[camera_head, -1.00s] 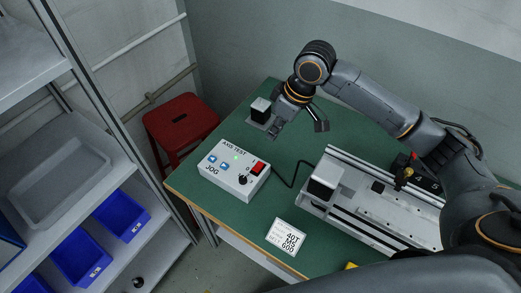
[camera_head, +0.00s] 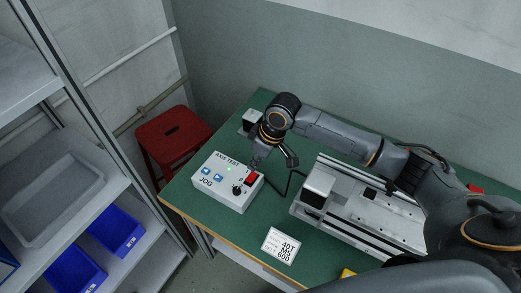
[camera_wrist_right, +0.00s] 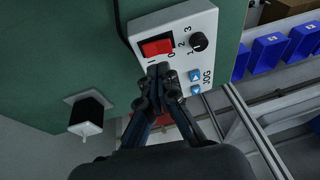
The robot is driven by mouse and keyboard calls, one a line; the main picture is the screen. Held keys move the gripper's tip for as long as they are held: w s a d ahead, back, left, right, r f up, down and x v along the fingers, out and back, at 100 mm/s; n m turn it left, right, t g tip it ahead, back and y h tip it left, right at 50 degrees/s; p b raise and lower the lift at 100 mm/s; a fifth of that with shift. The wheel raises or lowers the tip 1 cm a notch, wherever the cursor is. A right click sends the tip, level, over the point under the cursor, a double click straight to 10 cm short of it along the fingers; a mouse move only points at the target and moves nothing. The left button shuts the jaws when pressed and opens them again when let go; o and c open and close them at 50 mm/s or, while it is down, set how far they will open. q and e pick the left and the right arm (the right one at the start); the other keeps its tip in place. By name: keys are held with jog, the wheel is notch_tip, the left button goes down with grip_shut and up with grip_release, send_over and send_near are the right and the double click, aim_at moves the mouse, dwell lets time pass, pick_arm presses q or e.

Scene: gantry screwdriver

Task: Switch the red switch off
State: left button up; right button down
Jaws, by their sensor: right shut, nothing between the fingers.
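The white control box (camera_head: 216,190) labelled AXIS TEST and JOG sits on the green table. Its red rocker switch (camera_head: 252,177) is at the box's upper right and also shows in the right wrist view (camera_wrist_right: 157,47), between the marks I and 0. A small green light shows on the box. My right gripper (camera_head: 254,163) is shut and empty, just above the box by the switch. In the right wrist view its fingertips (camera_wrist_right: 160,70) are just below the switch, close to its edge; I cannot tell whether they touch. My left gripper is not in view.
A black knob (camera_wrist_right: 198,42) and blue JOG buttons (camera_wrist_right: 195,83) are beside the switch. A gantry rail unit (camera_head: 350,213) stands right of the box, with a cable between. A white label card (camera_head: 284,246) lies in front. A red stool (camera_head: 172,133) and shelf stand left.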

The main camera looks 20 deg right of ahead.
aim_at(250, 179)
jog(key=shift+s+a+f, duration=0.15)
jog(key=shift+f, duration=0.5)
jog(key=shift+s+a+f, duration=0.1)
jog(key=shift+f, duration=0.5)
jog(key=shift+s+a+f, duration=0.15)
jog(key=shift+s+f, duration=0.05)
jog(key=shift+f, duration=0.25)
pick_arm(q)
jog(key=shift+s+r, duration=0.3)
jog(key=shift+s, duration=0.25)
pick_arm(e)
jog(key=shift+f, duration=0.1)
pick_arm(q)
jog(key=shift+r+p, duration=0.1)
jog(key=shift+p, duration=0.25)
pick_arm(e)
jog(key=shift+s+a+f+p, duration=0.1)
jog(key=shift+s+a+p, duration=0.15)
jog(key=shift+p, duration=0.5)
jog(key=shift+f+b, duration=0.2)
jog(key=shift+b, duration=0.1)
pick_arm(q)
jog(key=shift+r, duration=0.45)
pick_arm(e)
jog(key=shift+w+d, duration=0.1)
